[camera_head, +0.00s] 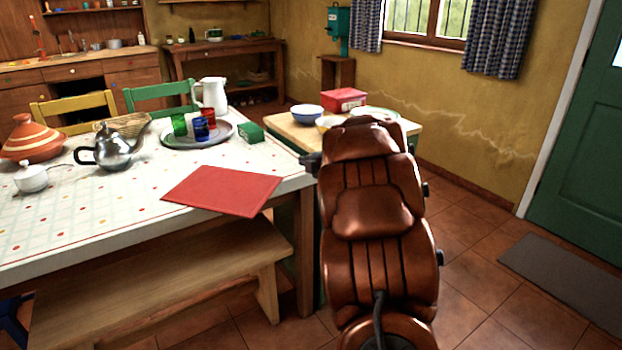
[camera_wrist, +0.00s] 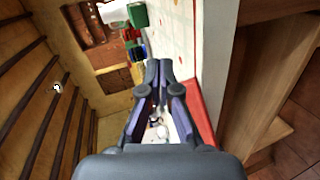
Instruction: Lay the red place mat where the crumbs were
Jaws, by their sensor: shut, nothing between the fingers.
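The red place mat (camera_head: 222,190) lies flat on the white dotted table (camera_head: 100,205), near its right end. Its front corner reaches over the table's front edge. Part of the red mat (camera_wrist: 197,108) shows in the wrist view, just right of my gripper's fingers. My gripper (camera_wrist: 159,68) is shut with nothing in it, and its fingertips are together. I can make out no crumbs apart from the cloth's coloured dots.
A tray (camera_head: 172,144) with coloured cups, a green box (camera_head: 250,133), a white pitcher (camera_head: 213,95) and a metal teapot (camera_head: 113,150) stand behind the mat. A wooden bench (camera_head: 165,280) runs along the front. A side counter (camera_head: 298,135) holds bowls and a red box (camera_head: 343,99).

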